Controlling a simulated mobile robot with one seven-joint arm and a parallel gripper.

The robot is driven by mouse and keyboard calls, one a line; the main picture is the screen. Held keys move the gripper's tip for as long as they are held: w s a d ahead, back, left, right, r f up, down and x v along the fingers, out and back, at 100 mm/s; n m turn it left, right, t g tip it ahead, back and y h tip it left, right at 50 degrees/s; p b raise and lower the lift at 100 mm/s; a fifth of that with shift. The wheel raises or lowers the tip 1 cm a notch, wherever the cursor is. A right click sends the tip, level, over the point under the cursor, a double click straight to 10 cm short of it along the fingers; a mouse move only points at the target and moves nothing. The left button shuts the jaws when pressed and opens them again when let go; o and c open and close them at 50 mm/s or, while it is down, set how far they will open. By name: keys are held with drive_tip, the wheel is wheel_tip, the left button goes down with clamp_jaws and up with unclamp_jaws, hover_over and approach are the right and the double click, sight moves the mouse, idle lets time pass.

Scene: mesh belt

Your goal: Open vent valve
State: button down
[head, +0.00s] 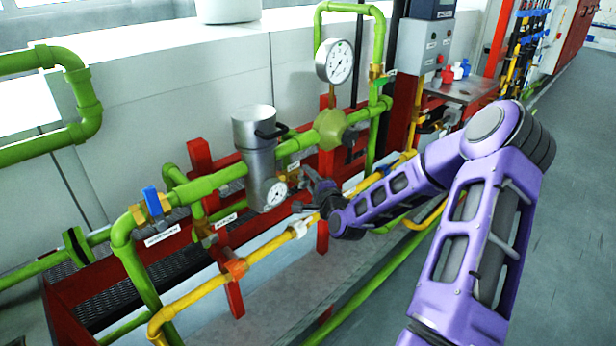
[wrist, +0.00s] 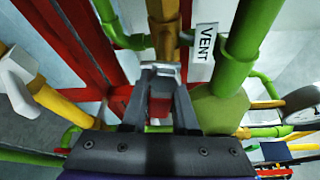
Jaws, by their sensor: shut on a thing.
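The vent valve (wrist: 164,32) shows in the wrist view as a brass body on a green pipe, beside a white label (wrist: 205,45) reading VENT. A small handle (wrist: 160,103), grey metal with red, lies between the fingers just in front of the brass body. My gripper (wrist: 160,88) is shut on this handle. In the head view my gripper (head: 313,190) reaches in from the right, at the pipework just right of the grey cylindrical housing. The valve and its handle are hidden or too small to make out there.
The grey housing (head: 257,150) with a dial stands close left of my gripper. A pressure gauge (head: 335,62) rises above. A yellow pipe (head: 205,297) runs just below, and red frame posts (head: 200,158) stand nearby. A blue-handled valve (head: 153,201) is left. Floor at right is clear.

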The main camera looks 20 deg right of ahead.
drive_tip(key=shift+r+n+t+b, duration=0.5)
drive_tip(key=shift+r+n+b, duration=0.05)
drive_tip(key=shift+n+b, duration=0.6)
drive_tip(key=c, duration=0.7)
unclamp_jaws()
drive_tip(key=shift+s, duration=0.1)
